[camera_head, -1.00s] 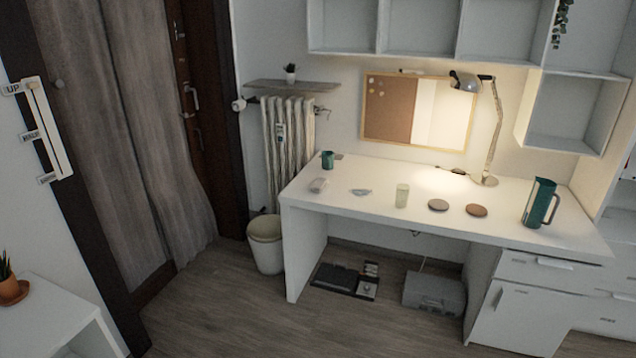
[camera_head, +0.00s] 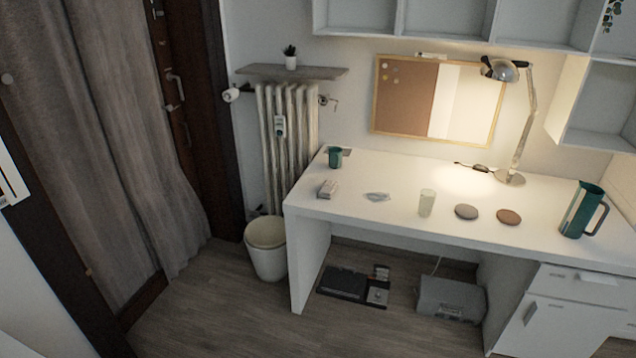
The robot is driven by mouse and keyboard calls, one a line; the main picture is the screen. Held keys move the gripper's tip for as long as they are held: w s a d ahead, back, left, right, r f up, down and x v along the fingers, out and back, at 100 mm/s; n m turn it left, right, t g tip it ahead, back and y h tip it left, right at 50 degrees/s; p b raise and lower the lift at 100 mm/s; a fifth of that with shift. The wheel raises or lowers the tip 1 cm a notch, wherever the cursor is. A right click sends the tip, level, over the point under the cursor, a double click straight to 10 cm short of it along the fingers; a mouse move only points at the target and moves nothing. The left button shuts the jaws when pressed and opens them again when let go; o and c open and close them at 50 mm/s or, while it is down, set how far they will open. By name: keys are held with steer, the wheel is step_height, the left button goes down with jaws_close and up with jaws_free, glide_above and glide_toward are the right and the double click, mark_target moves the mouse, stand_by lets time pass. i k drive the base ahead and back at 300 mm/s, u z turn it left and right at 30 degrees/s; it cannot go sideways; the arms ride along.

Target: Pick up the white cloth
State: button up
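A small crumpled whitish-grey thing, which looks like the white cloth (camera_head: 377,196), lies flat on the white desk (camera_head: 380,172), left of its middle. It is small in the picture and its folds are hard to make out. To its left lies a small pale box-like thing (camera_head: 327,189), and to its right stands a pale greenish glass (camera_head: 426,203). My gripper is not in view.
A green mug (camera_head: 335,157) stands at the desk's back left. Two round coasters (camera_head: 466,212), a green jug (camera_head: 582,210) and a lit lamp (camera_head: 510,178) are to the right. A bin (camera_head: 266,247) stands left of the desk. Floor in front is clear.

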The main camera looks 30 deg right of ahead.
mark_target(328, 189)
steer(key=u, duration=0.25)
steer(key=i, duration=1.6)
